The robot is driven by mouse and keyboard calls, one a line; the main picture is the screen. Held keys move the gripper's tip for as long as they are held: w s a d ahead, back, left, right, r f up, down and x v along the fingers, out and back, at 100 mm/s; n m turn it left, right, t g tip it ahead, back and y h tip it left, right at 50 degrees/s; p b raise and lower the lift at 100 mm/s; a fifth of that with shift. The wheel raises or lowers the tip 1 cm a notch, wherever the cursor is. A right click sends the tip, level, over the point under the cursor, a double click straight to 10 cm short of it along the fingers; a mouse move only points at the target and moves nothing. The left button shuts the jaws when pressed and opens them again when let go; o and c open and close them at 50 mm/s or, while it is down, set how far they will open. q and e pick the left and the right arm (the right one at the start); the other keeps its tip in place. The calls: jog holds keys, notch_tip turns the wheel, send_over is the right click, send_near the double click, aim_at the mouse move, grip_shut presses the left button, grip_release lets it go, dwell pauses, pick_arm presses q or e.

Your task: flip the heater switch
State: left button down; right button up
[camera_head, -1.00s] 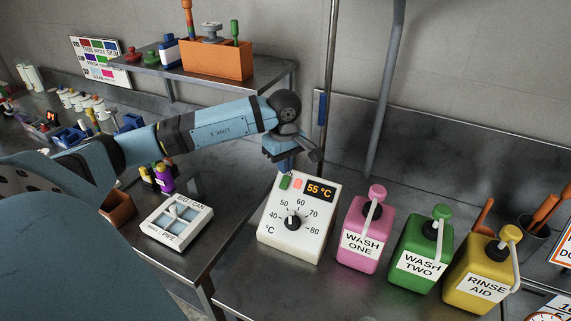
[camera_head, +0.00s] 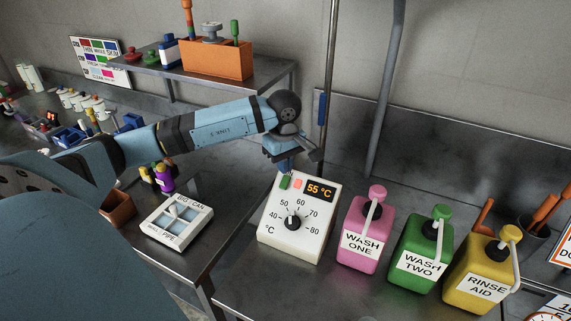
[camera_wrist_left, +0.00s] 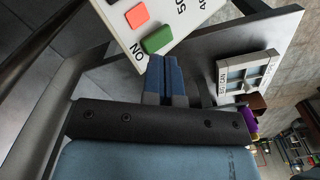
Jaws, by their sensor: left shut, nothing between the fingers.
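The heater box (camera_head: 279,246) is a white box with a dial, a display reading 55 °C, a green switch (camera_head: 285,182) and a pinkish-red lamp or button (camera_head: 298,184) at its top. My left gripper (camera_head: 284,168) is shut and empty, just above the green switch. In the left wrist view the shut blue fingertips (camera_wrist_left: 164,62) are close to the green switch (camera_wrist_left: 157,40), beside the letters "ON". Whether they touch it I cannot tell. The red piece (camera_wrist_left: 137,15) lies beyond it. My right gripper is not in view.
Pink (camera_head: 364,239), green (camera_head: 420,257) and yellow (camera_head: 480,273) pump bottles stand right of the heater box. A white switch panel (camera_head: 161,239) lies to its left. A vertical pipe (camera_head: 328,90) rises behind my gripper. A shelf with an orange holder (camera_head: 216,61) is at the back.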

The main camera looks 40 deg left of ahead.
aim_at(284, 183)
pick_arm(q)
jog(key=shift+f+b, duration=1.35)
jog(key=shift+f, duration=0.25)
dwell(0.6)
jog(key=shift+s+r, duration=0.1)
jog(key=shift+r+p, duration=0.35)
jog(key=shift+r, duration=0.1)
notch_tip(284, 183, up, 6)
jog(key=shift+f+p, duration=0.1)
jog(key=shift+p, duration=1.15)
